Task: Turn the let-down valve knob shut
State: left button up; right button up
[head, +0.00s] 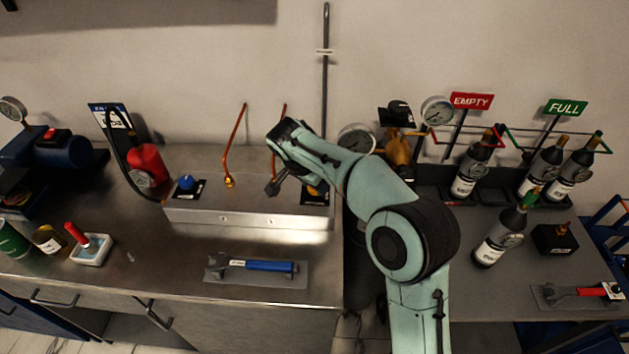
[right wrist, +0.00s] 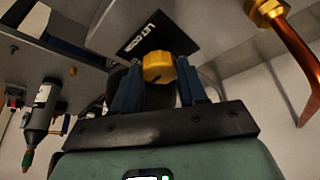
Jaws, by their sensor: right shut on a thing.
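The yellow let-down knob (right wrist: 158,68) sits in front of a black label plate (right wrist: 150,38) with partly readable white letters, in the right wrist view. My right gripper (right wrist: 157,82) is shut on the knob, with one blue finger on each side. In the head view my right forearm covers most of this spot. Only part of the black plate (head: 315,198) shows below the arm, with a bit of yellow on it. How far the knob is turned cannot be told. My left gripper is not in view.
A copper pipe with a brass nut (right wrist: 268,10) stands close to the right finger. A blue knob (head: 187,181) sits at the steel box's left end. A blue-handled tool (head: 262,266) lies in front. Bottles (head: 472,178) and a gauge (head: 437,111) stand at right.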

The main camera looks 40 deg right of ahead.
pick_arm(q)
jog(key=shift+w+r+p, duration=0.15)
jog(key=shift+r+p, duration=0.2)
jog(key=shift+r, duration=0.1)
pick_arm(e)
jog(key=shift+m+g, duration=0.4)
jog(key=shift+m, duration=0.6)
jog(key=o, duration=1.1)
jog(key=shift+c, duration=0.2)
jog(key=shift+r, duration=0.1)
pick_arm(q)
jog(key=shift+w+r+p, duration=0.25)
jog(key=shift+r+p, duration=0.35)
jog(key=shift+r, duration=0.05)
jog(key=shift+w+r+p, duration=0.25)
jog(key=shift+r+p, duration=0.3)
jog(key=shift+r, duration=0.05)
pick_arm(e)
jog(key=v, duration=1.3)
jog(key=shift+a, duration=0.15)
